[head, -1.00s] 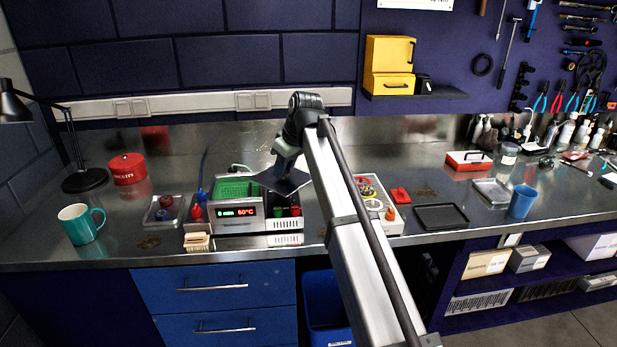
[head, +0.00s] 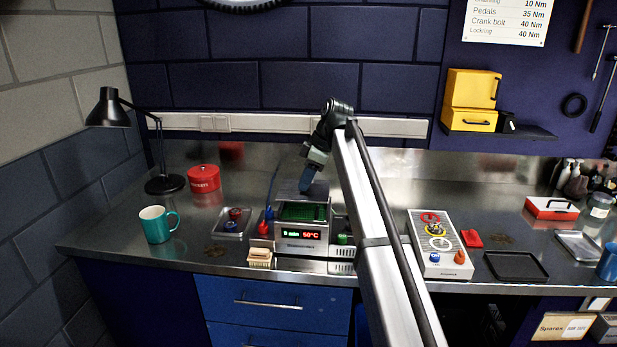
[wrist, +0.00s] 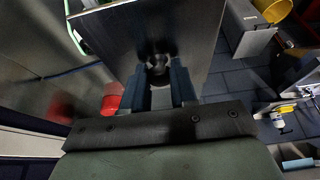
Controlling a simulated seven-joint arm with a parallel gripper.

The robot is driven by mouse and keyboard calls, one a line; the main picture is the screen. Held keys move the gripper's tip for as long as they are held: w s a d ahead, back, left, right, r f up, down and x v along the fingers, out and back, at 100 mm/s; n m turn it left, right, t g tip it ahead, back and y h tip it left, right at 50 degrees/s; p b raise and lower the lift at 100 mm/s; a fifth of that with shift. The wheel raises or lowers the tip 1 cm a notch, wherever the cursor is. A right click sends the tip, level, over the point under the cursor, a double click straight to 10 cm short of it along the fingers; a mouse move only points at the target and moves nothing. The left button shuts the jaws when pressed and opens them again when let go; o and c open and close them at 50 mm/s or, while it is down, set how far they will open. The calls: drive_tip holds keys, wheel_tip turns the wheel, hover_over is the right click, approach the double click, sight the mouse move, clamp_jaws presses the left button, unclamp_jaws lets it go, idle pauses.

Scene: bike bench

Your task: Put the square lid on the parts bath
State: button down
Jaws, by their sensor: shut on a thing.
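The parts bath (head: 301,234) is a steel box with a lit red and green display and a green interior, standing on the bench left of my arm. Its top is open at the front, where the green inside shows. My gripper (head: 306,182) is above the rear of the bath. It is shut on the square lid (head: 319,189), a grey metal plate that appears over the back of the bath. In the wrist view the lid (wrist: 135,30) fills the upper middle, its round knob (wrist: 157,65) between the fingers. I cannot tell whether the lid touches the bath.
A tray with coloured parts (head: 232,224) and blue and red bottles (head: 266,222) stand close left of the bath. A teal mug (head: 157,224), red tin (head: 203,179) and lamp (head: 164,184) are further left.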

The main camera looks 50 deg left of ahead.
sight(310, 189)
drive_tip(key=shift+f, duration=2.3)
drive_tip(key=shift+f, duration=0.6)
drive_tip(key=c, duration=0.8)
unclamp_jaws()
drive_tip(key=v, duration=1.4)
